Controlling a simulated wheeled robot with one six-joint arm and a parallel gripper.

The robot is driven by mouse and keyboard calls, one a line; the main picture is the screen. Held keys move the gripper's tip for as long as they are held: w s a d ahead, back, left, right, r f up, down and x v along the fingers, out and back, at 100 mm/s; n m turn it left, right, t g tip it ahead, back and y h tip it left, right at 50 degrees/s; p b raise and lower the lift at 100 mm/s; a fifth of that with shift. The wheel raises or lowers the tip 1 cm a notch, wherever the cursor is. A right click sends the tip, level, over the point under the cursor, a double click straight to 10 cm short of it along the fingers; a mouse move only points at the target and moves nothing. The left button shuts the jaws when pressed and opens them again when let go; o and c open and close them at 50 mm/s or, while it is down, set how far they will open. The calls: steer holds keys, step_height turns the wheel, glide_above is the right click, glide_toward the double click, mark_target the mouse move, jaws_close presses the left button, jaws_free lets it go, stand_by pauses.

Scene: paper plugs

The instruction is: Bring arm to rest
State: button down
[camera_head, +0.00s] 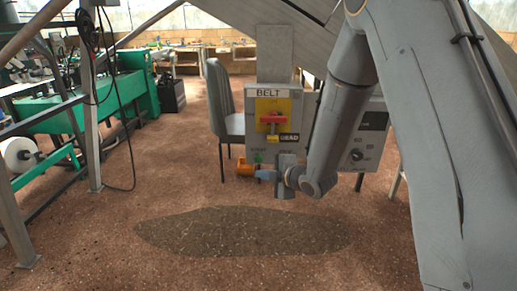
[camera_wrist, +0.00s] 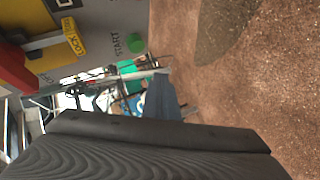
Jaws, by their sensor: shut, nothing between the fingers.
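My arm comes down from the upper right of the head view and bends at the wrist in front of a grey control box (camera_head: 315,100) marked BELT. My gripper (camera_wrist: 160,140) shows as a dark ridged shape across the bottom of the wrist view. It is shut and empty. The box bears a red switch (camera_head: 271,119) on a yellow plate and a green START button (camera_head: 258,157). The button also shows in the wrist view (camera_wrist: 137,43), apart from my gripper.
A grey chair (camera_head: 220,100) stands behind the box to the left. Green machinery (camera_head: 80,105) and metal frame posts (camera_head: 92,120) line the left side. The brown speckled floor (camera_head: 150,250) in front is clear, with a dark oval patch (camera_head: 240,232).

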steer(key=s+d+r+m+g+h, duration=0.1)
steer(key=s+d+m+g+h, duration=0.45)
steer(key=s+d+m, duration=0.8)
steer(key=s+d+r+m+g+h, duration=0.1)
steer(key=s+m, duration=0.3)
steer(key=s, duration=0.4)
steer(key=s+d+r+m+g+h, duration=0.1)
steer(key=s+d+m+g, duration=0.2)
steer(key=s, duration=0.6)
steer(key=shift+s+d+m, duration=0.15)
steer(key=shift+d+m, duration=0.3)
